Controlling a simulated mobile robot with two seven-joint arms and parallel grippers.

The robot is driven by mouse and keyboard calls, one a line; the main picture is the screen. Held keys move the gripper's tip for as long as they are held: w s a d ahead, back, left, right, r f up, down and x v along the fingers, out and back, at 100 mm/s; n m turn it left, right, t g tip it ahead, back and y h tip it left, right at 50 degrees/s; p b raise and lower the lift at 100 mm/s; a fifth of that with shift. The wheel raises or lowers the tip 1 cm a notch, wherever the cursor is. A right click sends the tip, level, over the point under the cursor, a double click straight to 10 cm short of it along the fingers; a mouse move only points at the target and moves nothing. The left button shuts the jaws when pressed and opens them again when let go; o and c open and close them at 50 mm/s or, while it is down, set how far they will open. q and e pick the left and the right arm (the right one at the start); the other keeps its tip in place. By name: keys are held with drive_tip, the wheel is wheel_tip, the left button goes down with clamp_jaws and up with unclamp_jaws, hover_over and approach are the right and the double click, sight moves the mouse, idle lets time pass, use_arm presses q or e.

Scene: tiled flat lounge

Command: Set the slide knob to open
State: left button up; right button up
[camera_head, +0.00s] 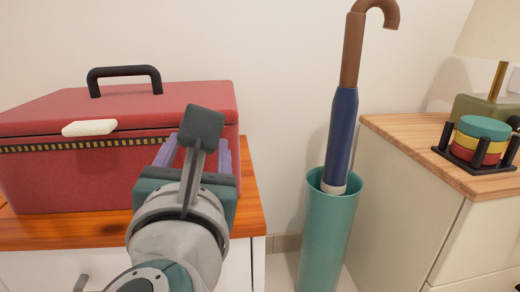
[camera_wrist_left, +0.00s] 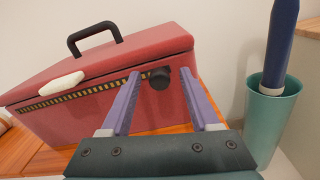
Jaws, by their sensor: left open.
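A red box (camera_head: 60,185) with a black top handle (camera_head: 124,72) stands on a wooden cabinet top; the box also shows in the left wrist view (camera_wrist_left: 60,122). A yellow-and-black striped strip (camera_head: 75,145) runs along its front. A dark round knob (camera_wrist_left: 160,78) sits at the strip's right end in the left wrist view; in the head view my gripper hides it. My left gripper (camera_wrist_left: 160,73) is open, its two purple fingers pointing at the box front with the knob between them in the picture. I cannot tell whether they touch it. My right gripper is not in view.
A white latch-like piece (camera_head: 90,128) is on the box front, left of the knob. A teal umbrella stand (camera_head: 328,235) with a blue umbrella (camera_head: 342,135) stands right of the cabinet. A second cabinet (camera_head: 405,190) at right carries a lamp and stacked coloured rings (camera_head: 482,135).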

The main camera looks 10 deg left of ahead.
use_arm(q)
drive_tip(key=shift+w+a, duration=0.1)
drive_tip(key=shift+w, duration=0.1)
clamp_jaws()
idle(0.4)
idle(1.0)
